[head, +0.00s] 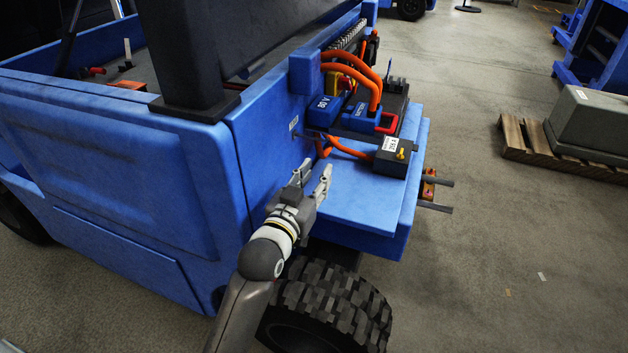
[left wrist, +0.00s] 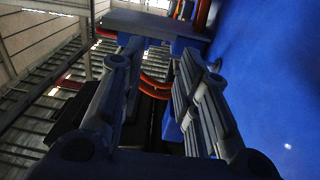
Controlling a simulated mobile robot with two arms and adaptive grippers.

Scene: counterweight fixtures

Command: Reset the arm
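My left gripper (head: 316,183) is in front of the blue vehicle (head: 221,166), by the left end of its rear shelf (head: 353,200). Its two fingers are apart, with nothing between them. In the left wrist view the fingers of the left gripper (left wrist: 155,55) also stand apart, with orange cables and dark parts seen beyond the gap. The left arm comes up from the bottom of the head view. My right gripper is not in either view.
The shelf holds a blue connector (head: 361,117), orange cables (head: 352,71), a red handle (head: 387,123) and a dark box with a white label (head: 395,157). A tyre (head: 325,305) is below. A grey block (head: 592,125) sits on a pallet (head: 527,143).

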